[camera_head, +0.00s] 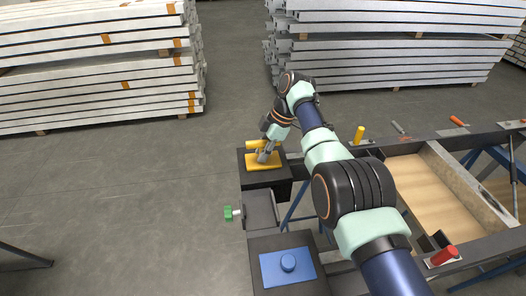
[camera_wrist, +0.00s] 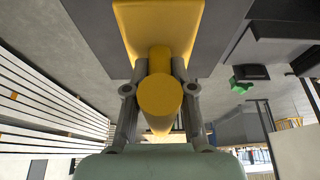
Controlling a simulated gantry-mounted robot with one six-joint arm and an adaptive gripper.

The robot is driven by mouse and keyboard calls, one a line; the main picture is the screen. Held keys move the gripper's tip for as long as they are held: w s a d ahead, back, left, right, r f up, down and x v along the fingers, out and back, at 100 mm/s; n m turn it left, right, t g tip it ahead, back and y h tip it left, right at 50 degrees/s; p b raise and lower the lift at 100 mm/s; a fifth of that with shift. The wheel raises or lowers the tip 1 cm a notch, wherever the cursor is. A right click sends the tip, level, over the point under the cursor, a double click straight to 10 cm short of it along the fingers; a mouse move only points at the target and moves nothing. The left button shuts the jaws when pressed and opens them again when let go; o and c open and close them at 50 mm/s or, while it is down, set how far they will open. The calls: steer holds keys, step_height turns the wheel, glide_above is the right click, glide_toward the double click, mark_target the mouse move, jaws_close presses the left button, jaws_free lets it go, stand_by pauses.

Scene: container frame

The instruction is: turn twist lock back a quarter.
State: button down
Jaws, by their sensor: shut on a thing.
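The yellow twist lock (camera_head: 262,161) sits on a dark corner block (camera_head: 253,181) at the frame's near-left corner in the head view. In the wrist view its yellow plate (camera_wrist: 158,25) is at the top, with a round yellow knob or handle end (camera_wrist: 160,95) in the middle. My gripper (camera_head: 266,152) reaches down to it from the upper right. In the wrist view the two grey fingers of my gripper (camera_wrist: 160,66) close on the yellow handle from both sides. The far side of the handle is hidden.
A green-ended fitting (camera_head: 229,213) sticks out between the blocks. A yellow cylinder (camera_head: 359,134) and a red-handled part (camera_head: 443,256) sit on the frame. Stacked beams (camera_head: 95,75) stand behind on open grey floor.

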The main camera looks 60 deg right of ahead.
steer(key=c, duration=0.9)
jaws_free()
